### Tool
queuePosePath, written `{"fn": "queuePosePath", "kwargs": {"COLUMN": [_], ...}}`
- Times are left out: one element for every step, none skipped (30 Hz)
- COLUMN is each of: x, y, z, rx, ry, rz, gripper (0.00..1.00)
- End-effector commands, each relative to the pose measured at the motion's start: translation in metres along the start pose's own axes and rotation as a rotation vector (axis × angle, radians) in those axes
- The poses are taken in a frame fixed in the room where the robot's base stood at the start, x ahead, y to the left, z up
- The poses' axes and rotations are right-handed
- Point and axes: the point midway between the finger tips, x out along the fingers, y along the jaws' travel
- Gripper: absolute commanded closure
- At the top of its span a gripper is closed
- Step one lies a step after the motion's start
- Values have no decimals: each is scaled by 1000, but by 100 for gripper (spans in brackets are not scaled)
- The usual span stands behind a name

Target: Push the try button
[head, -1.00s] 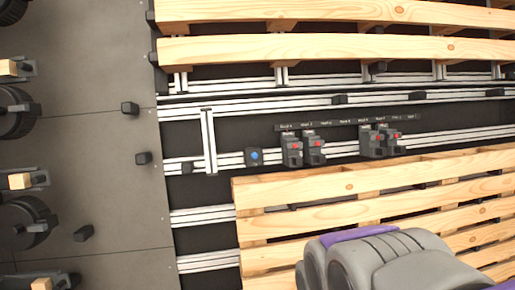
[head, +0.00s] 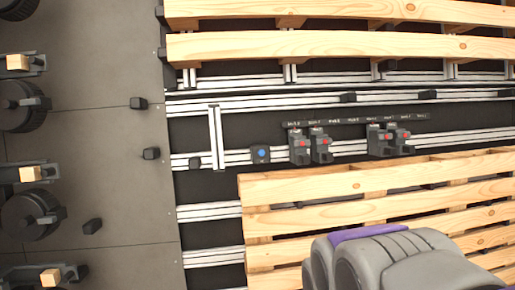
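A small dark box with a round blue button (head: 260,153) sits on the aluminium rail, left of several grey-black modules. I cannot read any label on it. A grey and purple rounded part of my own body (head: 385,262) fills the lower right of the head view. It is well below and to the right of the button and does not touch it. My gripper's fingers do not show.
Grey modules with red marks (head: 299,147) stand right of the button under a labelled strip (head: 355,119). Wooden pallets lie above (head: 340,47) and below (head: 370,183). Black wheels and wooden blocks stand at the left. The grey floor (head: 110,170) is mostly open.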

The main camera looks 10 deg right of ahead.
Motion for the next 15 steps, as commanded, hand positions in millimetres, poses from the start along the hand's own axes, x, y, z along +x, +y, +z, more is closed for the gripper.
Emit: {"fn": "queuePosePath", "kwargs": {"x": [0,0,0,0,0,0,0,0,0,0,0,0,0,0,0], "y": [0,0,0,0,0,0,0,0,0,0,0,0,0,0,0], "z": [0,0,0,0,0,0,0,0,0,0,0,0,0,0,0], "rx": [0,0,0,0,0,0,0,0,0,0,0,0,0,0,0], "ry": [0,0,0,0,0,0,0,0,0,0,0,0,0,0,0], "rz": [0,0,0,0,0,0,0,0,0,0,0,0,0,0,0], "gripper": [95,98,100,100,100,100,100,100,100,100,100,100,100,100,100]}}
